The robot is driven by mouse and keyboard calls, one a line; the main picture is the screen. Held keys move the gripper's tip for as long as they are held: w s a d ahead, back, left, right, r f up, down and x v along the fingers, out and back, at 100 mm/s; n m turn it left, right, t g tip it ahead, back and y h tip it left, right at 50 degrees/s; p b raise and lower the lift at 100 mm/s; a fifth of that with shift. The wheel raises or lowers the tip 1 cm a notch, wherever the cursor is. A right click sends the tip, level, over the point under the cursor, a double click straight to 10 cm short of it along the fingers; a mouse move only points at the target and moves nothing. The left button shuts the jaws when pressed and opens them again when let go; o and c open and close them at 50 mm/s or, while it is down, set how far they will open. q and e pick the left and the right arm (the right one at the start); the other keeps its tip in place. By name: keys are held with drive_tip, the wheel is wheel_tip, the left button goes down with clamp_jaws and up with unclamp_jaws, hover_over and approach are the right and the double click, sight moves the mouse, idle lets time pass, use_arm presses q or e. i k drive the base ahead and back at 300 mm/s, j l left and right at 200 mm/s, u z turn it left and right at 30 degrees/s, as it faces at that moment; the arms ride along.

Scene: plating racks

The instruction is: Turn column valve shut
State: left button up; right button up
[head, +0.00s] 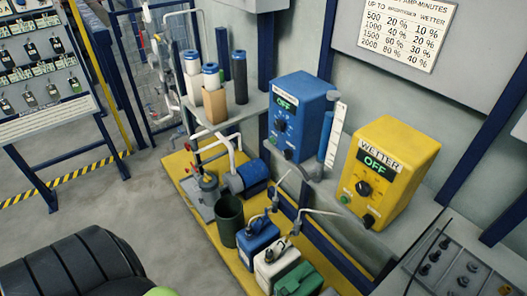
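No valve is clearly labelled as the column valve. White piping (212,136) with small red parts runs below and left of several upright cylinders, at the back centre. One cylinder is white with a blue top (192,62), one has a tan lower part (214,105), and one is dark (240,78). Any valve handle is too small to tell open from shut. Neither of my grippers is in view; a dark ribbed part of mine fills the lower left corner.
A yellow platform (187,180) holds a blue motor (248,176), a dark green bin (229,218) and several jugs (276,262). A blue box (300,112) and a yellow "WETTER" box (388,168) stand on the right shelf. The grey floor (140,215) at left is clear.

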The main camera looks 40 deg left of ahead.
sight(307, 177)
drive_tip(key=u, duration=0.85)
drive_tip(key=i+j+z, duration=0.25)
drive_tip(key=j, duration=0.2)
drive_tip(key=k+l, duration=0.05)
